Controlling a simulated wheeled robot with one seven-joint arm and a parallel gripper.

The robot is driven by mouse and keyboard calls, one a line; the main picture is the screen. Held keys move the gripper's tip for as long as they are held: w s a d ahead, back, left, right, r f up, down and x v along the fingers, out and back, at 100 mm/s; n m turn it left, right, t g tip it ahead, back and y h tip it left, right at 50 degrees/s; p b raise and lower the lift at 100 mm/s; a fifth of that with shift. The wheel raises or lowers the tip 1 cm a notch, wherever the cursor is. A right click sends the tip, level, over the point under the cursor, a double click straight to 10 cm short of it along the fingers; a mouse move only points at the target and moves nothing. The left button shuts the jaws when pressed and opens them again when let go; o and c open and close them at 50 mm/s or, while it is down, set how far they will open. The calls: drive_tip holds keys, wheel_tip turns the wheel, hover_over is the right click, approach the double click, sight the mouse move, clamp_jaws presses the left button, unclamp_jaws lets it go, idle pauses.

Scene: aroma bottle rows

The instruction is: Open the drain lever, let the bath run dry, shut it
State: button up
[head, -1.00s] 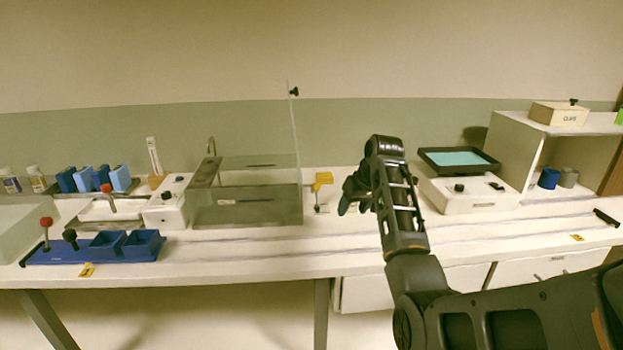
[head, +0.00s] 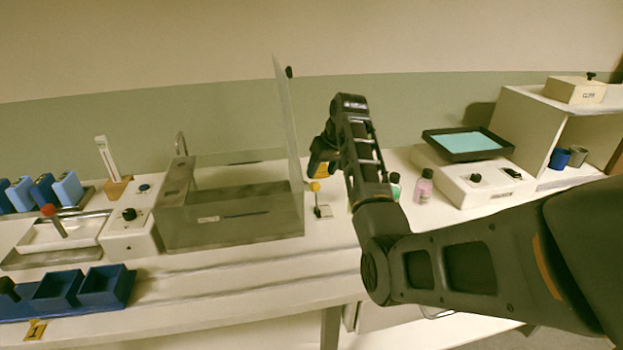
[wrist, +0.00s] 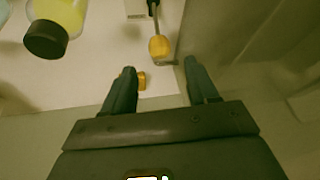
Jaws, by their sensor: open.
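The bath (head: 235,215) is a clear-walled, grey tank at centre left in the head view. I cannot tell its water level. Just right of it stands the drain lever (head: 315,187), with a yellow knob and a small pale base. In the wrist view the lever's knob (wrist: 159,47) and thin rod lie ahead of my fingers, apart from them. My gripper (wrist: 160,88) is open and empty, its fingers either side of the knob's line. In the head view my gripper (head: 320,160) is above and behind the lever, partly hidden by my wrist.
A bottle of yellow liquid with a black cap (wrist: 46,38) is near my gripper. A small yellow piece (wrist: 141,80) lies by one finger. A pink bottle (head: 424,186) stands right of my arm. A tall clear panel (head: 288,140) rises at the bath's right side.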

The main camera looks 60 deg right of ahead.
sight(317, 182)
drive_tip(key=x, duration=0.6)
drive_tip(key=shift+w+f, duration=0.15)
drive_tip(key=shift+f, duration=0.2)
clamp_jaws()
idle(0.4)
